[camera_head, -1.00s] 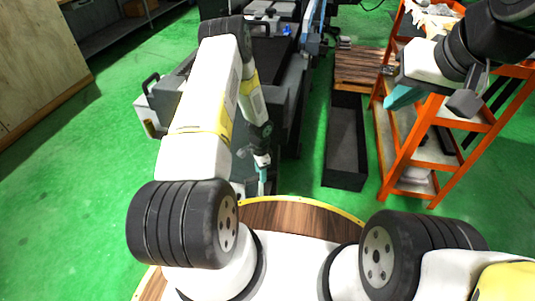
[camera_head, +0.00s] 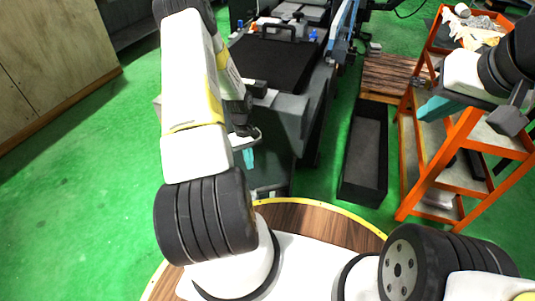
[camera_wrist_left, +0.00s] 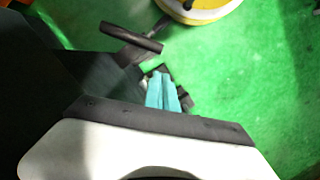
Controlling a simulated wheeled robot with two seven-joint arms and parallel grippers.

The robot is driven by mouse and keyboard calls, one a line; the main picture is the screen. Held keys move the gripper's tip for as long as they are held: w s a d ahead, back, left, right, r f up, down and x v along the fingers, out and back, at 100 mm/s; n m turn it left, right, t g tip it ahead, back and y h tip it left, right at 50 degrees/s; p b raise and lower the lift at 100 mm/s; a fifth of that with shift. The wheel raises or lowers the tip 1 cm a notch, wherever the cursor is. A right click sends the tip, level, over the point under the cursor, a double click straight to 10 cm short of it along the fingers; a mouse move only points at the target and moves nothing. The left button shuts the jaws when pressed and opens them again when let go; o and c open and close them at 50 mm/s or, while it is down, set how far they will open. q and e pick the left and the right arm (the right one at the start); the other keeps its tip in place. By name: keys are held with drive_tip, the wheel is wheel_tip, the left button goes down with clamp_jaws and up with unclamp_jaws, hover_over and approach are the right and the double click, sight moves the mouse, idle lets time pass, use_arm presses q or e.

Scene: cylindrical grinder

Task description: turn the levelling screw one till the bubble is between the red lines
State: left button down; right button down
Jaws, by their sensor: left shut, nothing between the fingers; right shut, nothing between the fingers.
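The grinder (camera_head: 292,107) stands ahead with a dark flat top. My left gripper (camera_head: 248,158) is shut and empty, low beside the near end of the grinder, below its top. In the left wrist view, the teal fingers of this gripper (camera_wrist_left: 160,78) lie together in front of a small dark part (camera_wrist_left: 184,97). A dark bar handle (camera_wrist_left: 132,38) on a bracket is just beyond. I cannot tell whether the small part is levelling screw one. The bubble and the red lines cannot be made out. My right gripper (camera_head: 432,107) is shut and empty by the orange rack.
The orange rack (camera_head: 438,170) stands at the right, close to my right arm. A long black open box (camera_head: 365,150) and a wooden pallet (camera_head: 388,75) lie on the floor between rack and grinder. Green floor is free at the left, before a wooden panel (camera_head: 50,70).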

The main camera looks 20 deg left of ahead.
use_arm(q)
drive_tip(key=x, duration=0.9)
drive_tip(key=shift+f, duration=0.35)
drive_tip(key=shift+s, duration=0.1)
drive_tip(key=shift+s+d+f+n, duration=0.1)
drive_tip(key=shift+s+d+n, duration=0.15)
drive_tip(key=shift+s+n, duration=0.25)
drive_tip(key=shift+s+d+n, duration=0.25)
drive_tip(key=shift+s+n, duration=0.1)
drive_tip(key=shift+n, duration=0.25)
